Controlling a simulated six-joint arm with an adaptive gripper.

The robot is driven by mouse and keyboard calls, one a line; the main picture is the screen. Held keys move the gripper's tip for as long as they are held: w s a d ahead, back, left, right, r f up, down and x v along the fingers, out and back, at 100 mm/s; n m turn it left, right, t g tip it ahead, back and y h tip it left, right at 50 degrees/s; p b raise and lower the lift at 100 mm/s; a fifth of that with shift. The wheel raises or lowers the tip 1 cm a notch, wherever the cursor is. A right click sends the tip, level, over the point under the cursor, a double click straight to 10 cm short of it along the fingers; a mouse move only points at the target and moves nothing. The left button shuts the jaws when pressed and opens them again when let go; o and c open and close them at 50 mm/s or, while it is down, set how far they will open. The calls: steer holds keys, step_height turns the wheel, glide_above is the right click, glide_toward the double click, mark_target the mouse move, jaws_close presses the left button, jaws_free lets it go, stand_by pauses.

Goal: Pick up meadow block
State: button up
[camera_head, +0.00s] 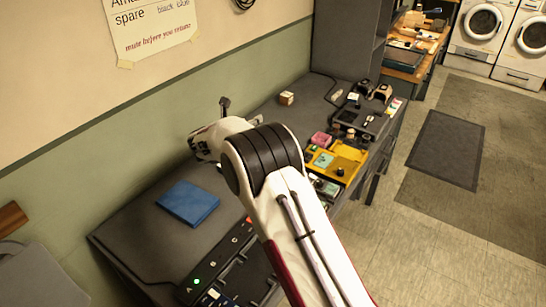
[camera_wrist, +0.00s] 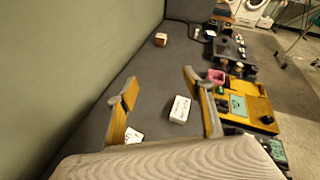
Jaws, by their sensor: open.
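My gripper (camera_wrist: 160,82) is open in the wrist view, its two wood-coloured fingers apart and nothing held between them. A white block with faint marks on top (camera_wrist: 180,109) lies on the dark bench, seen between the fingers near the right one. A second white piece with dark marks (camera_wrist: 133,136) shows low by the left finger, partly hidden by my gripper. A small tan and white block (camera_wrist: 161,39) stands farther along the bench; it also shows in the head view (camera_head: 287,98). I cannot read which one is the meadow block. In the head view my arm hides the nearer bench.
A yellow tray (camera_head: 350,153) with a green pad and a pink open box (camera_head: 320,139) stand along the bench's right side. Dark devices (camera_head: 362,118) stand beyond. A blue flat pad (camera_head: 188,203) lies at the near left. The wall (camera_wrist: 60,70) bounds the left side.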

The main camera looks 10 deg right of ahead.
steer(key=s+f+m+g+h, duration=0.1)
steer(key=f+m, duration=0.1)
steer(key=f, duration=0.2)
steer(key=s+d+f+m+g+h, duration=0.1)
steer(key=f+m, duration=0.1)
steer(key=f, duration=0.3)
steer(key=s+f+m+g+h, duration=0.1)
steer(key=s+f+m, duration=0.1)
steer(key=f, duration=0.2)
steer(key=shift+d+f+m, duration=0.3)
steer(key=shift+d+m, duration=0.05)
steer(key=shift+m, duration=0.05)
steer(key=shift+w+d+h, duration=0.1)
steer(key=shift+w+h, duration=0.05)
steer(key=shift+h, duration=0.15)
steer(key=shift+x, duration=1.2)
steer(key=shift+f, duration=0.15)
steer(key=shift+f+x, duration=0.15)
steer(key=shift+x, duration=0.65)
steer(key=shift+f+x, duration=0.15)
steer(key=shift+x, duration=1.45)
